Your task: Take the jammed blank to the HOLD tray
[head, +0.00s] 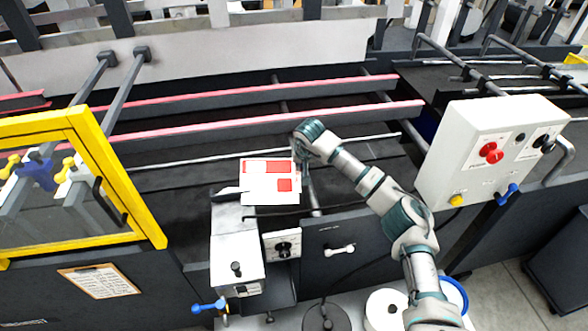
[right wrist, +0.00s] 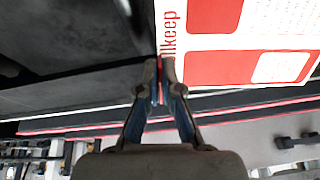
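The blank (head: 268,182), a white sheet with red panels, lies over the dark machine bed near the middle of the head view, beside the grey metal unit. It also shows at the upper right of the right wrist view (right wrist: 265,45). My right gripper (head: 303,172) is at the blank's right edge. In the right wrist view its two fingers (right wrist: 160,72) are closed together with a strip of the blank's edge between them. My left gripper is not in view. I cannot make out a tray marked HOLD.
Red-edged rails (head: 270,120) cross the bed behind the blank. A yellow-framed guard (head: 150,215) stands at left, a white control box (head: 490,150) with a red knob at right. The grey metal unit (head: 236,245) stands just in front, and a clipboard (head: 100,281) hangs at lower left.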

